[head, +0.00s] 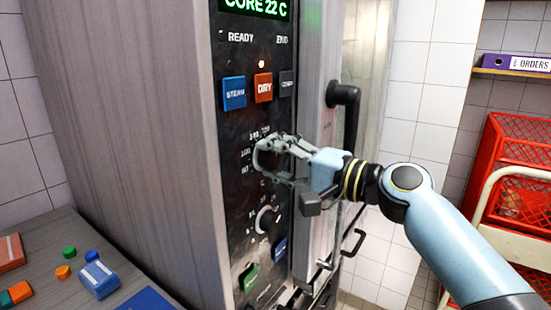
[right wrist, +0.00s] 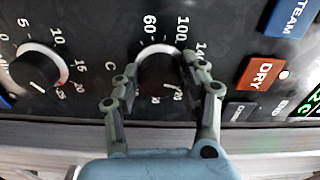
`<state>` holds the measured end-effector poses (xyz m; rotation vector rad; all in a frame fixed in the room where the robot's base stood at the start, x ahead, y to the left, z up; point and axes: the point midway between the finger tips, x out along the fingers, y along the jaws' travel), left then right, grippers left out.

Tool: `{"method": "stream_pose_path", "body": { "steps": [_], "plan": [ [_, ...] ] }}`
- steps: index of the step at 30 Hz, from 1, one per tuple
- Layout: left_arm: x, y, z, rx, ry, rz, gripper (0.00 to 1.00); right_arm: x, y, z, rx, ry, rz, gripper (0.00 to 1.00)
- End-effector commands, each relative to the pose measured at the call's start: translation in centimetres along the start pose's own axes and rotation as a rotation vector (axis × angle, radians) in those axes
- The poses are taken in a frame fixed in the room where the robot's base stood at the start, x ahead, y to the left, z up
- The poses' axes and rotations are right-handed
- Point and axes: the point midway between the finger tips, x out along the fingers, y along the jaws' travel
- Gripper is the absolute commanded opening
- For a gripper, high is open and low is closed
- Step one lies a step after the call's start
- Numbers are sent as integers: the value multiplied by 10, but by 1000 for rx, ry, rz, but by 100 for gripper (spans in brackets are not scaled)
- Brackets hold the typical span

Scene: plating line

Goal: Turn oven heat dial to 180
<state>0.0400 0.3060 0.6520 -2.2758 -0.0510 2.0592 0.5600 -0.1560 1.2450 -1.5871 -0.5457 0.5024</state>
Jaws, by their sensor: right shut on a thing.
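The oven's heat dial (right wrist: 158,72) is a round dark knob with a pale rim on the black control panel, ringed by numbers; 60, 100 and part of 140 are readable. My right gripper (head: 266,158) is shut on this dial, with one finger on each side of it in the right wrist view (right wrist: 158,66). A small white mark shows on the dial's lower right part there, but its exact setting cannot be told. In the head view the fingers hide most of the dial. My left gripper is not in view.
A second dial (head: 267,219) sits below. Above are blue STEAM (head: 234,93) and orange DRY (head: 263,87) buttons. A black door handle (head: 344,95) juts out right of the panel. A counter (head: 60,255) with small coloured items is at left, red crates (head: 520,150) at right.

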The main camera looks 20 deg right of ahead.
Motion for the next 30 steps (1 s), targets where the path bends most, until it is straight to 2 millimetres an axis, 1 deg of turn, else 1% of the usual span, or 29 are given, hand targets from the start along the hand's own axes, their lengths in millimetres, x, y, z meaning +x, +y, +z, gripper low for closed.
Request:
{"method": "stream_pose_path", "body": {
  "steps": [4,5,9,10,17,20,23,30],
  "plan": [
    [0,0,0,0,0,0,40,0,0,0,-1,1,0,10],
    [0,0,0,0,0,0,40,0,0,0,-1,1,0,46],
    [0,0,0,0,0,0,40,0,0,0,-1,1,0,65],
    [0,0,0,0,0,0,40,0,0,0,-1,1,0,66],
    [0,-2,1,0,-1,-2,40,0,0,0,-2,0,1,66],
    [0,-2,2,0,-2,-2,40,-6,1,0,-2,1,2,66],
    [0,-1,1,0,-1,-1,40,-20,2,0,-4,1,4,66],
    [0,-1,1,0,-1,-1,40,-76,2,0,-5,-2,8,66]
  ]
}}
